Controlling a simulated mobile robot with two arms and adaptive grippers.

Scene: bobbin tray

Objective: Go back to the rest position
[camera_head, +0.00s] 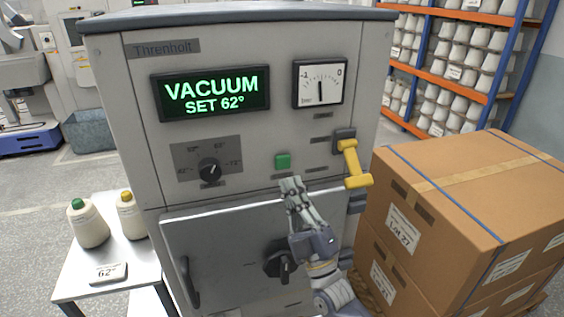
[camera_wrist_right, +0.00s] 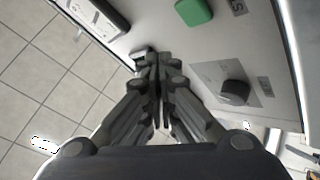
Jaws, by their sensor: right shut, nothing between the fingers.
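My right gripper (camera_head: 292,187) is shut and empty in front of the grey machine (camera_head: 240,140), its fingertips just below the green button (camera_head: 283,161). In the right wrist view, the shut fingers (camera_wrist_right: 153,62) point toward the panel, with the green button (camera_wrist_right: 194,11) above and to the right of them. I cannot tell whether the fingertips touch the panel. My forearm covers part of the machine's door (camera_head: 220,245) and of its black latch knob (camera_head: 280,262). My left gripper is not in view.
The display (camera_head: 212,92) reads "VACUUM SET 62°". A yellow lever (camera_head: 354,165) sticks out right of my gripper. Stacked cartons (camera_head: 440,200) stand close on the right. A small table (camera_head: 85,265) with two bobbins is on the left. Grey floor (camera_head: 40,180) shows at far left.

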